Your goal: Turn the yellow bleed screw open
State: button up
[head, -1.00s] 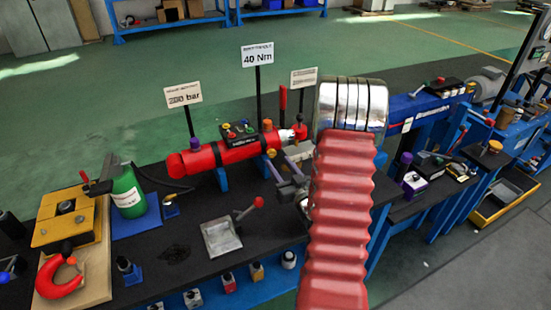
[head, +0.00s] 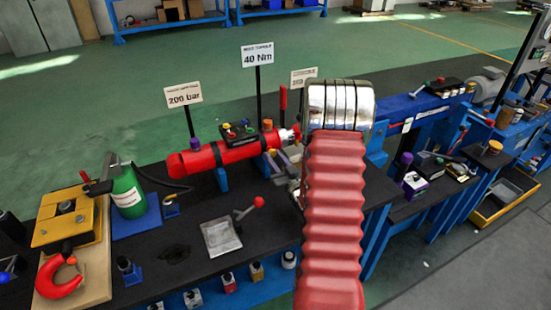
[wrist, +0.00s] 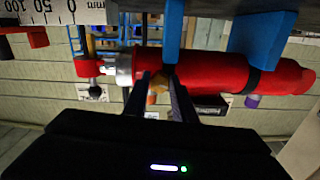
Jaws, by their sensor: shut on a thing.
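The red hydraulic cylinder (head: 225,155) lies level on blue supports at the back of the black bench. It also shows along the top of the wrist view (wrist: 215,70). The yellow-orange bleed screw (wrist: 158,83) sits at the cylinder's side near its silver end. My gripper (wrist: 160,98) has one finger on each side of the screw and is shut on it. In the head view my gripper (head: 281,162) is at the cylinder's right end, partly hidden by my red arm.
An orange cap (head: 267,124) and a small box with coloured knobs (head: 239,131) are on top of the cylinder. Signs on posts, such as the 200 bar sign (head: 183,95), stand behind. A green bottle (head: 128,192) is left.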

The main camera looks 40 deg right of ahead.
jog(key=c, duration=0.4)
jog(key=shift+s+d, duration=0.1)
jog(key=shift+d, duration=0.1)
jog(key=shift+a, duration=0.1)
jog(key=shift+n, duration=3)
jog(key=o, duration=1)
